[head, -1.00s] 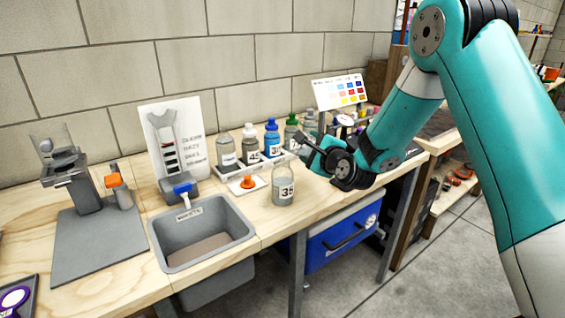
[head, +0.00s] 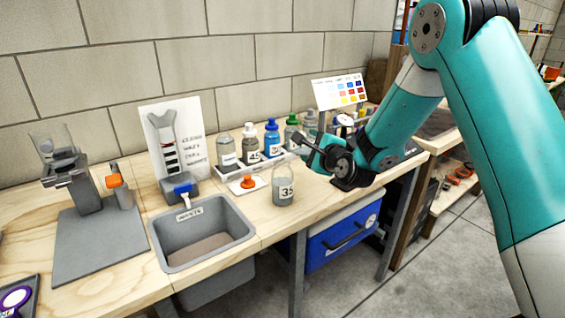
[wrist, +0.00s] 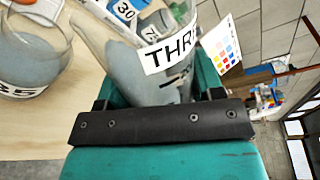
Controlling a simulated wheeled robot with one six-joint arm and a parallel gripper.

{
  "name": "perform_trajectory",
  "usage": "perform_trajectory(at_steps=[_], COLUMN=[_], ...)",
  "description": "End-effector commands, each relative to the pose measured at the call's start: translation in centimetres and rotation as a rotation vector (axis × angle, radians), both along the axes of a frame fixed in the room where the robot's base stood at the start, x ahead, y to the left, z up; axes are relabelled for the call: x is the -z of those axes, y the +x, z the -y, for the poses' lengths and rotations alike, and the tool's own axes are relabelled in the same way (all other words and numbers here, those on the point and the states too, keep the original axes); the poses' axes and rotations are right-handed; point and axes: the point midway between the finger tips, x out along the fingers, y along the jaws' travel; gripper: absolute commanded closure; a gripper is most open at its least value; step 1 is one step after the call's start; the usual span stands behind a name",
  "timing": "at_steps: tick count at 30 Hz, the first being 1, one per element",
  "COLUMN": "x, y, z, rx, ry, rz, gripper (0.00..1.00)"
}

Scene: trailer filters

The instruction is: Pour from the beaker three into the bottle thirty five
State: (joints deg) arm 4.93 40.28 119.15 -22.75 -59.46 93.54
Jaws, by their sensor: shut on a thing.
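Bottle thirty five (head: 283,187) is a clear bottle labelled 35, standing upright and uncapped near the bench's front edge. Its rounded wall and greyish contents also show at the left of the wrist view (wrist: 30,62). My gripper (head: 318,152) is to the right of this bottle, above the bench. It is shut on beaker three (wrist: 165,82), a clear vessel with a label starting THR and grey-blue liquid inside. In the wrist view the beaker leans, its rim side towards the bottle; I see no stream between them. In the head view the beaker is mostly hidden by my gripper.
A rack of several capped bottles (head: 249,147) stands behind bottle thirty five. An orange cap (head: 248,181) lies on a white tray beside it.

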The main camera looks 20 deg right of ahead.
Motion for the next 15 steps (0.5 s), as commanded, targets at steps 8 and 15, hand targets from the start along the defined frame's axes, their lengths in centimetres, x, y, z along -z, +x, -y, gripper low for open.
perform_trajectory(at_steps=[8,15], x=[-0.22,-0.33], y=[0.01,0.01], z=[-0.02,0.04], rx=[0.000,0.000], ry=[-0.016,-0.030], rz=[0.002,0.003], gripper=[0.73,0.73])
